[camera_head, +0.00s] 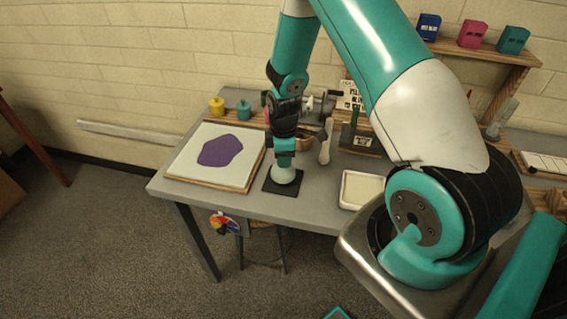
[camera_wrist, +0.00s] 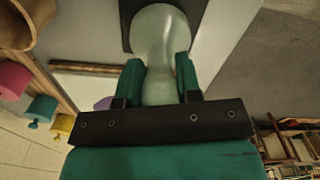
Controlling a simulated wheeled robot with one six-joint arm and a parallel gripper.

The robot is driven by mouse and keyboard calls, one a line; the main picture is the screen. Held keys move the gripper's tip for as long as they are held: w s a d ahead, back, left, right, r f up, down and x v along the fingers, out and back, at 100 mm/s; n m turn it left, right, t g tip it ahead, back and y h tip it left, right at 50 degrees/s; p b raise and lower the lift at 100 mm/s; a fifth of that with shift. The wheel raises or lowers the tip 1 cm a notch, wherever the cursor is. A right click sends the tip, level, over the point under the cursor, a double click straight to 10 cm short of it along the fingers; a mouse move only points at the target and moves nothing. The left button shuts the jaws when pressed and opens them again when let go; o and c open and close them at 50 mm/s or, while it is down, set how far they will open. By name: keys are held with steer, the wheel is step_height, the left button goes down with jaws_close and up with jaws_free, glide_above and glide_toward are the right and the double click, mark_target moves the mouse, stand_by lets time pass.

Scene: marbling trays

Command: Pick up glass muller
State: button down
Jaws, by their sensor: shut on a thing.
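The glass muller (camera_head: 286,177) is a pale green, translucent piece with a wide rounded base. It stands upright at the dark square mat (camera_head: 270,187) on the grey table. In the wrist view the muller (camera_wrist: 158,50) fills the space between the two teal fingers. My gripper (camera_head: 285,160) comes down on it from above and is shut on its upper part. My gripper also shows in the wrist view (camera_wrist: 159,80), with a finger on each side of the muller. Whether the muller's base touches the mat is hard to tell.
Left of the mat lies a white board with a purple patch (camera_head: 190,170). A white tray (camera_head: 346,203) lies to the right. Yellow (camera_head: 217,107) and teal (camera_head: 244,110) jars and a wooden bowl (camera_wrist: 33,22) stand behind. The table's front edge is close to the mat.

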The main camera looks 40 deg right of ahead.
step_height(320, 180, up, 18)
steer(key=b, duration=0.3)
steer(key=shift+f, duration=0.1)
